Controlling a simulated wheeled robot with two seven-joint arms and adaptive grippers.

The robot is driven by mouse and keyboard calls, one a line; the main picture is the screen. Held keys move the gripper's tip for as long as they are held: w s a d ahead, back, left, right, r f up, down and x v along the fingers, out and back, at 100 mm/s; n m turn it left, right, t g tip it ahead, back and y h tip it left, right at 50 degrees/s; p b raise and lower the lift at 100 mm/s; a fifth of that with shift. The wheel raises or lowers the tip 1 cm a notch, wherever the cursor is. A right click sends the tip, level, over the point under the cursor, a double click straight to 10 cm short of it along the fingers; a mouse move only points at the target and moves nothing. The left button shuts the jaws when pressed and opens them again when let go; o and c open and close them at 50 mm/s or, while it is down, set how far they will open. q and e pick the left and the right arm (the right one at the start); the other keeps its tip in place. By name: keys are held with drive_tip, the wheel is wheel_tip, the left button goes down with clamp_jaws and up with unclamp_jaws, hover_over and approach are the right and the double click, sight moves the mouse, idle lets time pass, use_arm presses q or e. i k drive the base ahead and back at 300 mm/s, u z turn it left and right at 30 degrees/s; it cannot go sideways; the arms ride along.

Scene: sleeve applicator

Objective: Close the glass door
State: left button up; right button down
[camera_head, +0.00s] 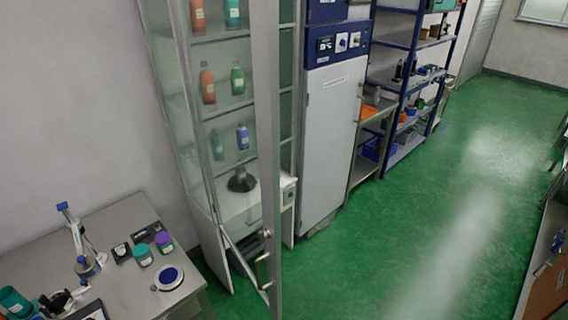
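The glass door (268,150) belongs to a tall cabinet (157,45) left of centre in the head view. The door stands open, swung out toward me. Its free edge is a tall grey upright in front of the cabinet, with a metal handle (261,268) low on it. Its bottom rail slants from the cabinet's left post out to that edge. Bottles such as an orange one (208,84) and a green one (237,79) show on the shelves. A dark object (241,181) stands lower inside. Neither of my grippers is in view.
A steel table (130,290) with jars and small devices stands at the lower left, near the door. A white and blue cabinet (330,130) and blue shelving (404,75) stand to the right along the wall. The green floor (420,230) is clear in the middle.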

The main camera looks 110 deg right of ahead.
sight(264, 14)
drive_tip(key=z, duration=2.1)
